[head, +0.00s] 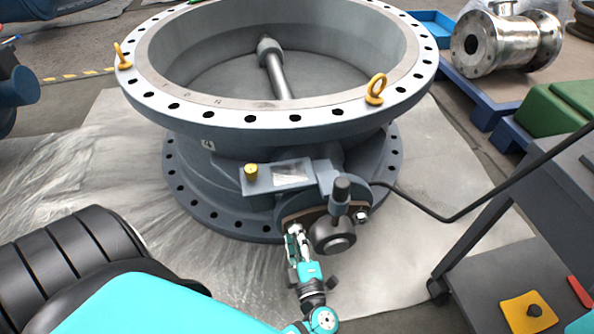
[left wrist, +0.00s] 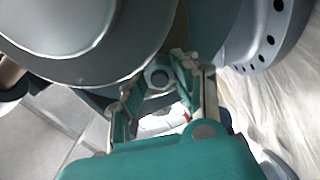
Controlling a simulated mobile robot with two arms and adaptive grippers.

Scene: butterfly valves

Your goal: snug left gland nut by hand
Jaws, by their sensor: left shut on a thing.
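A large grey butterfly valve (head: 210,150) lies flat on a sheet, with its bore facing up. A round gland flange (head: 300,205) with a dark stem (head: 341,190) is on its near side. My left gripper (head: 296,232) is at the left side of this flange and shut on the left gland nut. In the left wrist view, the hex nut (left wrist: 158,78) shows between the fingertips of the left gripper (left wrist: 160,85). In the head view the fingers mostly hide it. The right gland nut (head: 361,216) is in plain view. My right gripper is not in view.
A dark cart (head: 520,240) with a bent black handle stands at the right, close to the valve. A yellow pad (head: 527,311) lies on it. A steel valve (head: 505,42) stands on a pallet at the back right. Bare sheet (head: 130,180) lies left of the valve.

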